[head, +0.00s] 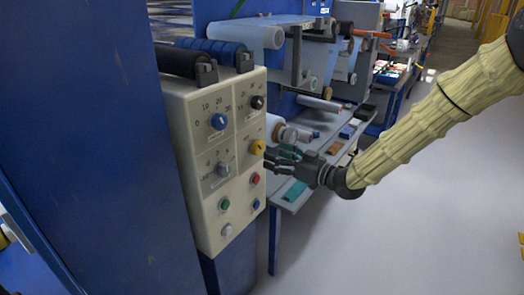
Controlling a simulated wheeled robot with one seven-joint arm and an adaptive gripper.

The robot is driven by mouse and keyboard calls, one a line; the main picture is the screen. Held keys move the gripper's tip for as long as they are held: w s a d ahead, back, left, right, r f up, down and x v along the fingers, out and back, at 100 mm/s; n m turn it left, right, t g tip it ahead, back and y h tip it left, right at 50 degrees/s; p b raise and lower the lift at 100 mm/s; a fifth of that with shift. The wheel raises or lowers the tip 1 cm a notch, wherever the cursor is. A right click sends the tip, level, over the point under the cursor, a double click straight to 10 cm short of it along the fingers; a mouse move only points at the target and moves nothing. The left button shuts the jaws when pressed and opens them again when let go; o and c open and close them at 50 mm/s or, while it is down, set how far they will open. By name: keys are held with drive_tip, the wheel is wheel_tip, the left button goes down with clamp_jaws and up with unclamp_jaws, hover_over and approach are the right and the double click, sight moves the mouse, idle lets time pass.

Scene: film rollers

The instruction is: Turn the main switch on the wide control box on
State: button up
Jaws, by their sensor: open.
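The beige control box (196,195) hangs on the left, its front turned to the right. It carries dial knobs with printed scales: a blue knob (218,121), a black knob (257,102), a grey knob (222,169) and a yellow knob (257,147). Below are a green button (225,203), a red button (255,180), a blue button (256,203) and a pale button (227,229). The labels are too small to read, so I cannot tell which is the main switch. My gripper (275,161) is open and empty, pointing left just right of the yellow knob. Contact cannot be told.
A dark roller (190,60) and a blue roller (215,49) lie above the box. A grey bench (290,201) with a green block (294,191) and film rolls stands behind my gripper. A blue panel (90,130) fills the left. Grey floor is clear at right.

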sight(261, 149)
drive_tip(key=shift+x, duration=3.15)
drive_tip(key=c, duration=1)
